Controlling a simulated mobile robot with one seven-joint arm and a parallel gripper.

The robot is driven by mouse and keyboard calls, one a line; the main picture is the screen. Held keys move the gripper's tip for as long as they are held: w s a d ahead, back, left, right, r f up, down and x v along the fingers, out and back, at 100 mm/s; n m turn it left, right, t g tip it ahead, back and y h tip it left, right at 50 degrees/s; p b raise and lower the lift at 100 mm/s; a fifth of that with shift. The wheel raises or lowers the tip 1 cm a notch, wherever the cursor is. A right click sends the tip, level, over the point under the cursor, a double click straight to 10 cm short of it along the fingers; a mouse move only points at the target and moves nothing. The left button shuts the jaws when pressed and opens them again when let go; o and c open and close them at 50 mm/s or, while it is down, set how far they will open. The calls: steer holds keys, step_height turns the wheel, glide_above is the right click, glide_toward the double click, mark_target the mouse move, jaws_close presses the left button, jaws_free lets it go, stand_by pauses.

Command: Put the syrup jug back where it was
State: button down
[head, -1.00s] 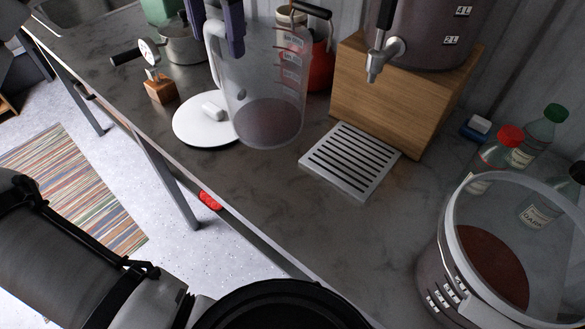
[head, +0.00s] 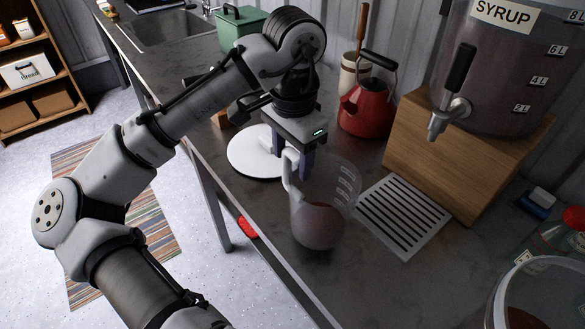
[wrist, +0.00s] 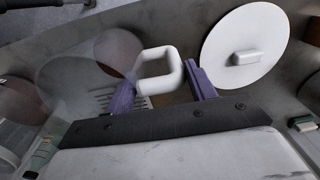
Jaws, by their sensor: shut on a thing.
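The syrup jug (head: 322,218) is a clear jug with scale marks, a white handle and dark syrup in its lower part. It is roughly upright over the counter near the front edge, left of the slotted drip tray (head: 392,212). I cannot tell whether its base touches the counter. My gripper (head: 292,160) points down and is shut on the jug's handle. In the wrist view, the handle (wrist: 142,78) lies between the purple fingers of my gripper (wrist: 163,90). The syrup tank (head: 495,75), with its tap, stands on a wooden block (head: 440,150) behind the tray.
A white round lid (head: 245,152) with a knob lies left of the jug. A red kettle (head: 368,108) stands behind it. A clear bucket (head: 545,295) and a red-capped bottle (head: 572,235) are at the lower right. Bare counter (head: 375,280) shows in front of the tray.

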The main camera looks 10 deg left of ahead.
steer(key=shift+f, duration=2.05)
steer(key=c, duration=0.5)
jaws_free()
steer(key=r, duration=1.2)
steer(key=shift+s+d+r, duration=0.1)
steer(key=shift+s, duration=0.1)
